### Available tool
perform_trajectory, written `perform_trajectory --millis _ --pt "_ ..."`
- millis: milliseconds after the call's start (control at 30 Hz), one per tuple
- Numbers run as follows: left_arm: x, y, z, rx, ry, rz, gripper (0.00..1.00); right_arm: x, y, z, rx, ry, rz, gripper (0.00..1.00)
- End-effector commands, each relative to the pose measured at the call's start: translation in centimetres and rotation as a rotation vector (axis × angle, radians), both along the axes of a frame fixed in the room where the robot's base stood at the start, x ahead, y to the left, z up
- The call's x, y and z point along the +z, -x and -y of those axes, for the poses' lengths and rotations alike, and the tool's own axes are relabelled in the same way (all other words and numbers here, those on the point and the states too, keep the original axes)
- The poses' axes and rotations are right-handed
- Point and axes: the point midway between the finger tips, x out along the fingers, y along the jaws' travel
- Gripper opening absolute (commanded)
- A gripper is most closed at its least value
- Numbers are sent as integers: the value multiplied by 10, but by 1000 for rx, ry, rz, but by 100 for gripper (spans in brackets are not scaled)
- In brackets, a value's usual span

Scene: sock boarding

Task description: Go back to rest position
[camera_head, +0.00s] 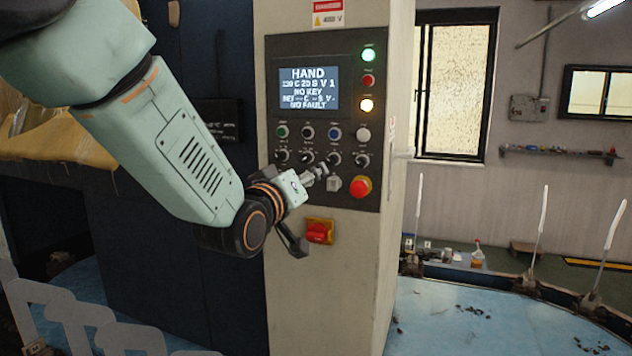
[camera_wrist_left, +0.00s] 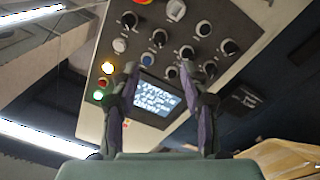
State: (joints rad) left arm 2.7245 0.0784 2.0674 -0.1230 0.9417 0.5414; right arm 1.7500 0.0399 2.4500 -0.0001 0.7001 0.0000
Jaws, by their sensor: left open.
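My left arm comes in from the upper left in the head view. Its left gripper (camera_head: 311,210) is in front of the lower part of a control panel (camera_head: 279,97). In the left wrist view the left gripper (camera_wrist_left: 158,72) has its two fingers apart with nothing between them. The panel (camera_wrist_left: 120,28) fills much of that view, turned roughly upside down, with its display (camera_wrist_left: 155,98) partly behind the fingers. Whether a finger touches a knob I cannot tell. My right gripper is not in view.
The panel carries several knobs, a lit green lamp (camera_head: 368,54), a lit yellow lamp (camera_head: 366,104) and a red mushroom button (camera_head: 360,187). A red switch on yellow (camera_head: 319,231) sits below.

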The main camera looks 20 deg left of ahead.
Motion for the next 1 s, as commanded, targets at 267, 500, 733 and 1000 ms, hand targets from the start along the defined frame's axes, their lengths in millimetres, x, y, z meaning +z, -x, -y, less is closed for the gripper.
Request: perform_trajectory --millis 267,500,733,1000 --pt "-13 3 -1 7 -102 -40 45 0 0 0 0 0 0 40" --pt "-167 40 -2 -15 -292 -333 45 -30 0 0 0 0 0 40" --pt "-311 91 -2 -71 -380 -591 45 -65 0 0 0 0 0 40" --pt "-466 178 -1 -155 -447 -889 45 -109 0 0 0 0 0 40"
